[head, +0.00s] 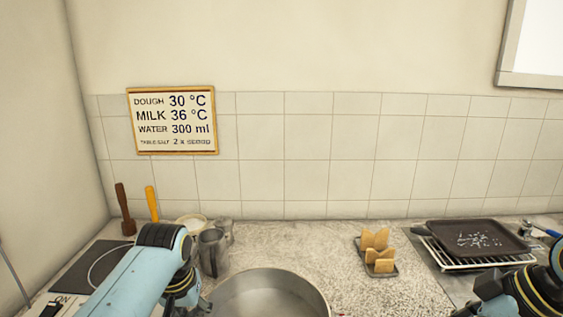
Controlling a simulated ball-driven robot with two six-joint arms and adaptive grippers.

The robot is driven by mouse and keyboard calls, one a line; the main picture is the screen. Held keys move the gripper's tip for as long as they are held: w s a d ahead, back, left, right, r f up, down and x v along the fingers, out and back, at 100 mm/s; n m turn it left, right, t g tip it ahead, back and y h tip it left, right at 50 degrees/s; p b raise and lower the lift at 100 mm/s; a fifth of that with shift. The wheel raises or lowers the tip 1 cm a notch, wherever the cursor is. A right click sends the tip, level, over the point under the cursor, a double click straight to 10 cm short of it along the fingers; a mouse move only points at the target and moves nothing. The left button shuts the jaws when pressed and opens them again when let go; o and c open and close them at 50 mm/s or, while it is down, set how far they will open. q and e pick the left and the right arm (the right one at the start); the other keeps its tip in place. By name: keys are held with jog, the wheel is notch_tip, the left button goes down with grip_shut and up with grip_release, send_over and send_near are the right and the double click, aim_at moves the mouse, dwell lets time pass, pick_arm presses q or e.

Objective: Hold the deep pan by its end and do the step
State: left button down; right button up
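A large round metal pan (268,290) stands at the bottom middle of the head view, its near side cut off by the frame edge. Its inside looks grey and smooth; I cannot tell whether it holds liquid, and no handle shows. My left gripper (203,305) is at the pan's left rim, mostly hidden behind my blue arm and cut off below. I cannot tell whether it touches the pan. My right gripper (478,304) is at the lower right, apart from the pan, dark and partly out of frame; its fingers are unclear.
A metal jug (213,252) and a pale bowl (191,221) stand behind my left arm. A small rack with bread-like slices (378,254) and a dark tray (478,239) on a wire rack (447,258) lie right. A wall sign (172,120) lists dough 30 °C, milk 36 °C, water 300 ml.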

pick_arm(q)
jog(key=c, duration=0.7)
grip_release()
jog(key=shift+f, duration=0.1)
pick_arm(e)
jog(key=shift+a, duration=0.1)
grip_shut()
pick_arm(q)
jog(key=shift+o, duration=0.2)
